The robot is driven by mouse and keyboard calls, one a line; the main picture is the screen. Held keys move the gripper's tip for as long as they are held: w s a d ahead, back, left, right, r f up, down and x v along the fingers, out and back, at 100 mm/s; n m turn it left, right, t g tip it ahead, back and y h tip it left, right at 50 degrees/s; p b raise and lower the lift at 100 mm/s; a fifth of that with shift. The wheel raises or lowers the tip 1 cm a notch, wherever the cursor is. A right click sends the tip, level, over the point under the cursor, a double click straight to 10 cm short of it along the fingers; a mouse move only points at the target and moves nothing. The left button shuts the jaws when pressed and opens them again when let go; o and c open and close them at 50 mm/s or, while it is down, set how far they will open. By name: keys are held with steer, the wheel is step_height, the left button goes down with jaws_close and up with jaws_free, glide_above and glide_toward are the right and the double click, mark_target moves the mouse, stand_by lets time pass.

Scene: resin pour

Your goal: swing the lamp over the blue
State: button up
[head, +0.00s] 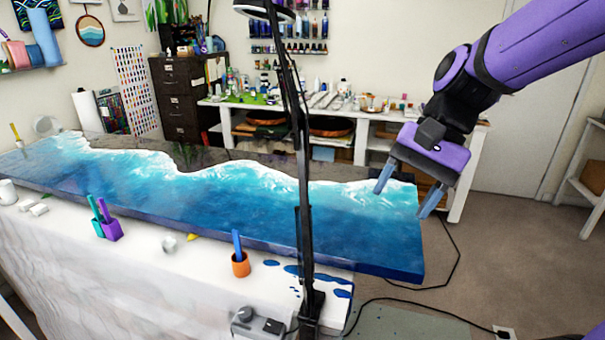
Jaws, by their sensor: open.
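The lamp is a black jointed arm on a post (304,205), standing at the near edge of the table. Its ring-shaped head (262,10) is at the top, partly cut off by the picture's edge. The blue is the glossy blue resin (250,208) on the long slab, with white wave-like foam along its far side. My gripper (405,203) is open and empty, to the right of the lamp post. In the picture it overlaps the slab's right end; its height above the slab is hard to tell.
An orange cup (240,264) and a purple cup (111,229) with tools stand along the white-covered table edge (150,275). A grey device (257,323) sits by the lamp's base. A black cable (420,310) runs over the floor. Shelves with supplies line the back wall.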

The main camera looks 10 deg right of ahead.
steer(key=w+a+f+m+g+y, duration=0.2)
steer(key=w+a+m+y, duration=0.1)
steer(key=w+m+y, duration=0.45)
steer(key=m+t+y, duration=0.2)
steer(key=m+y, duration=0.3)
glide_toward(299, 174)
steer(key=shift+m, duration=0.25)
steer(key=a, duration=0.6)
steer(key=s+a, duration=0.1)
steer(key=a, duration=0.2)
steer(key=shift+s+a, duration=0.1)
steer(key=shift+a, duration=0.15)
jaws_close()
steer(key=a+n+g, duration=0.1)
steer(key=g, duration=0.1)
steer(key=a+n+g+h, duration=0.1)
steer(key=n+g, duration=0.1)
steer(key=n+g+h, duration=0.1)
steer(key=g, duration=0.2)
steer(key=shift+s+a+n, duration=0.25)
steer(key=shift+a+n, duration=0.05)
steer(key=shift+a, duration=0.1)
